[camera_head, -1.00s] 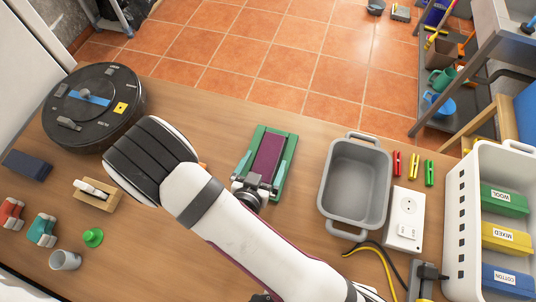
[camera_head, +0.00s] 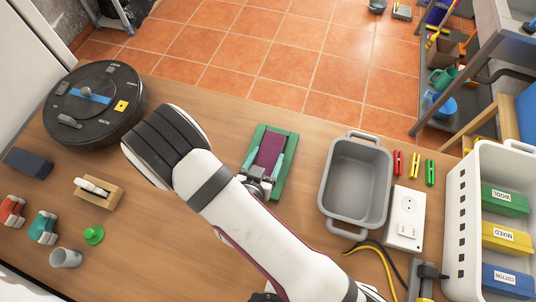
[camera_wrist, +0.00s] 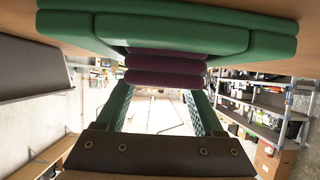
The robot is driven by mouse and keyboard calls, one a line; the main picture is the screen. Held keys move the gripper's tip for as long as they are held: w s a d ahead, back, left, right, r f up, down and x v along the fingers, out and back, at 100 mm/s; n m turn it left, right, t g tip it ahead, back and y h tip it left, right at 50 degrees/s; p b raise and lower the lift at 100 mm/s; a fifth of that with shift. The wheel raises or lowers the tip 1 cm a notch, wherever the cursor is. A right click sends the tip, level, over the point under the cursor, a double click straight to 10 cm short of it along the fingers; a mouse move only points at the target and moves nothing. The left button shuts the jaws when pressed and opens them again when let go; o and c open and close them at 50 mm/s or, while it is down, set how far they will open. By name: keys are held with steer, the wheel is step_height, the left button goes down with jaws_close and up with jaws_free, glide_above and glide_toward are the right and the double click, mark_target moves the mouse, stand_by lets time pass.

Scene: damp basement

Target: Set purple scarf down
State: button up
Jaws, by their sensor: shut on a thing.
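The purple scarf (camera_head: 270,147) is a folded, narrow stack over a green tray-like piece (camera_head: 289,160) in the middle of the table. My gripper (camera_head: 265,160) reaches in from the near side, its two green fingers along the scarf's long sides, shut on it. In the wrist view the scarf (camera_wrist: 165,70) shows as several stacked purple folds between the fingertips, close against the green piece (camera_wrist: 200,38). I cannot tell whether the scarf rests on it or hangs just above. My arm hides the near table.
A grey bin (camera_head: 327,190) stands right of the green piece, with clothes pegs (camera_head: 414,165), a white socket box (camera_head: 405,219) and a white crate (camera_head: 462,215) beyond. A black robot vacuum (camera_head: 85,115) sits at left. Bare table lies between green piece and bin.

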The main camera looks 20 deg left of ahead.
mark_target(267, 158)
step_height(267, 158, up, 10)
steer(key=w+d+r, duration=0.5)
steer(key=w+r, duration=0.5)
steer(key=w, duration=0.2)
steer(key=s+d+r, duration=0.2)
steer(key=d+r, duration=1)
steer(key=d, duration=0.4)
steer(key=shift+s, duration=0.4)
steer(key=shift+w+d, duration=0.1)
